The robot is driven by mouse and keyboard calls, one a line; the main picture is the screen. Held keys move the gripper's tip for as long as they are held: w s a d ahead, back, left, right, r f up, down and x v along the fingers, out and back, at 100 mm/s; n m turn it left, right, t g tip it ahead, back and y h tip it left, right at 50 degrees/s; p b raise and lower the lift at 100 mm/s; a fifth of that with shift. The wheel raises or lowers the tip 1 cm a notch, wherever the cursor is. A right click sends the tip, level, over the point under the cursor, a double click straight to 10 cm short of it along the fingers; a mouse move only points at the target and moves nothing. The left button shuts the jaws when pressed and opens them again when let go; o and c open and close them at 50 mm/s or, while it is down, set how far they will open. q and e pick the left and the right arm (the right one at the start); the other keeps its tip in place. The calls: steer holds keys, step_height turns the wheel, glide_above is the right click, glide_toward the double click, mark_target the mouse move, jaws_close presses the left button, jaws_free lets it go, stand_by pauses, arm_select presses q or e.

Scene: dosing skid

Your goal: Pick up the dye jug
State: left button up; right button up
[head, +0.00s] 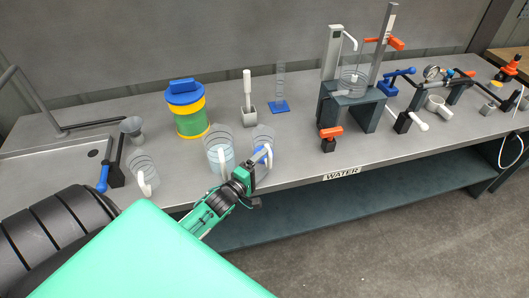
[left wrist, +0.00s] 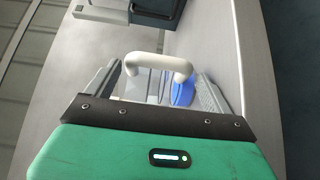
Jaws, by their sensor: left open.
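The dye jug (head: 264,136) is a clear jug with blue liquid low in it and a white handle, standing upright near the bench's front edge. My left gripper (head: 255,170) is at its handle side and partly covers the jug in the head view. In the left wrist view, the white handle (left wrist: 158,60) lies between the two spread fingers of the left gripper (left wrist: 158,85), with a gap on each side. The blue liquid (left wrist: 183,93) shows behind the handle. The left gripper is open and holds nothing. My right gripper is not in view.
A second clear jug with pale liquid (head: 216,146) stands close left of the dye jug, and another clear jug (head: 143,170) further left. Behind are a blue-and-yellow-lidded green container (head: 192,125) and a blue-based cylinder (head: 281,85). The bench front near the WATER label (head: 342,173) is clear.

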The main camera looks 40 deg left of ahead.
mark_target(272, 154)
arm_select(q)
steer(key=w, duration=0.4)
steer(key=w+p, duration=0.1)
steer(key=shift+w+d, duration=0.25)
steer(key=shift+w, duration=0.15)
steer(key=c, duration=0.9)
steer(key=shift+o, duration=0.2)
steer(key=shift+r, duration=0.1)
steer(key=shift+r, duration=0.15)
